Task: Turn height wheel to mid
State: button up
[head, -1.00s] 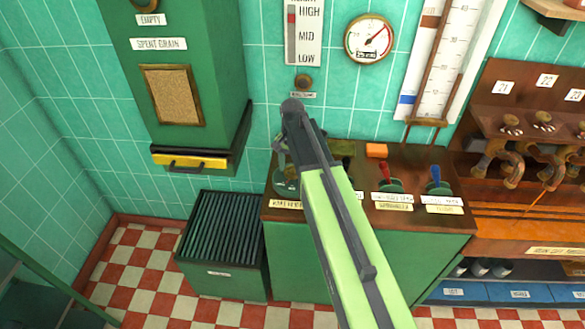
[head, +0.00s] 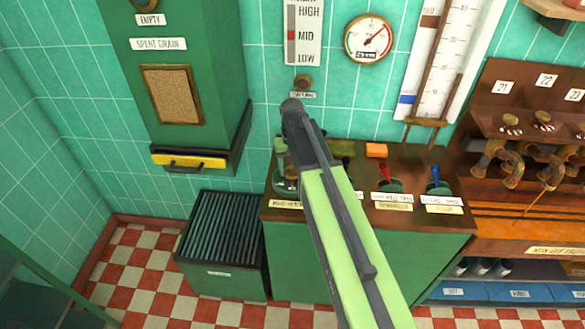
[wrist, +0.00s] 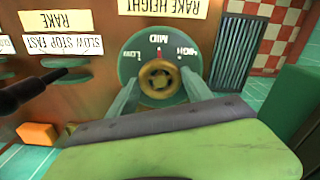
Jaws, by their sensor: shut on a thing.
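The height wheel (wrist: 160,80) is a small brass handwheel on a round green dial (wrist: 133,66) marked LOW, MID and HIGH, under a RAKE HEIGHT label (wrist: 157,8) in the wrist view. A red pointer (wrist: 159,53) stands at MID. My gripper (wrist: 160,88) has its two green fingers on either side of the wheel, shut on it. In the head view my arm hides most of the wheel. On the wall, the height scale (head: 304,45) has its red marker (head: 291,35) level with MID.
Beside the wheel on the console are an orange block (head: 376,150), a red lever (head: 384,171) and a blue lever (head: 435,174). A slatted green bin (head: 220,235) stands left of the console. A round gauge (head: 369,40) hangs above.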

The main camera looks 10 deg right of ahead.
aim_at(293, 171)
jog(key=shift+d, duration=0.1)
dwell(0.3)
jog(key=o, duration=1.4)
notch_tip(293, 171, up, 18)
jog(key=p, duration=1.7)
jog(key=shift+f, duration=0.25)
jog(key=shift+f, duration=0.1)
